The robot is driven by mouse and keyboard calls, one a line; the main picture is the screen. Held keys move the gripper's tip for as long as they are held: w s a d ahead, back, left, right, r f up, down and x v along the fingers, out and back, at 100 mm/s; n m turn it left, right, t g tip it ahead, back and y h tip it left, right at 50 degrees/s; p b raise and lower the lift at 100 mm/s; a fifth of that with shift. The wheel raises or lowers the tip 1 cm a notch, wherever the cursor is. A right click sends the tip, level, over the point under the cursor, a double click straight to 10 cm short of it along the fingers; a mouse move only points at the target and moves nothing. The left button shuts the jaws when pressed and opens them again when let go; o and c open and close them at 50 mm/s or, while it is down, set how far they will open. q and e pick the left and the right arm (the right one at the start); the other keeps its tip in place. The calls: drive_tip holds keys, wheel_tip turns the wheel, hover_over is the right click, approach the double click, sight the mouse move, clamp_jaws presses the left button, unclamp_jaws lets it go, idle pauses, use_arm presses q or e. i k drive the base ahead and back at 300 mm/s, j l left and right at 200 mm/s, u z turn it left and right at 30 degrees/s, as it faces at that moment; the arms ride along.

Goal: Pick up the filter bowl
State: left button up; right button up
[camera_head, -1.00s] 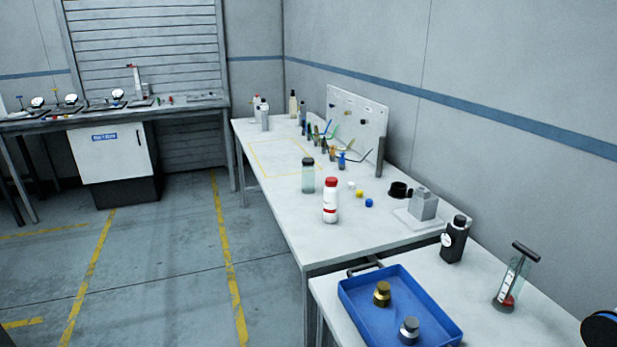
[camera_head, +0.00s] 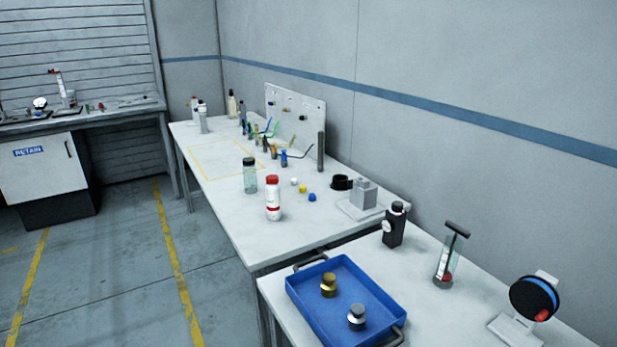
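I cannot tell for sure which thing is the filter bowl. A clear upright vessel (camera_head: 445,262) with a black T-shaped handle and some red near its base stands on the near table, right of the blue tray. A clear greenish jar (camera_head: 250,178) with a dark cap stands on the farther table, beside a white bottle (camera_head: 273,200) with a red cap. A small black cup-like ring (camera_head: 342,182) lies farther right, near a grey block. Neither of my grippers is in view.
A blue tray (camera_head: 300,292) on the near table holds a brass-coloured and a silver-coloured capped piece. A black bottle (camera_head: 394,226) and a black disc on a stand (camera_head: 534,297) stand nearby. Open floor lies left of the tables.

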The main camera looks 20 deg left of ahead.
sight(249, 172)
drive_tip(key=j+z, duration=0.3)
drive_tip(key=z, duration=0.2)
drive_tip(key=j+z, duration=0.25)
drive_tip(key=z, duration=0.25)
drive_tip(key=j+z, duration=0.3)
drive_tip(key=z, duration=0.2)
drive_tip(key=k+j+z, duration=0.15)
drive_tip(key=z, duration=0.35)
drive_tip(key=k+j+z, duration=0.1)
drive_tip(key=j+z, duration=0.15)
drive_tip(key=z, duration=0.15)
drive_tip(key=k+j+z, duration=0.15)
drive_tip(key=z, duration=0.25)
drive_tip(key=k+j+z, duration=0.15)
drive_tip(key=z, duration=0.25)
drive_tip(key=k+j+z, duration=0.2)
drive_tip(key=z, duration=0.2)
drive_tip(key=k+z, duration=0.2)
drive_tip(key=z, duration=0.2)
drive_tip(key=k+j+z, duration=0.1)
drive_tip(key=k+z, duration=0.25)
drive_tip(key=k, duration=0.55)
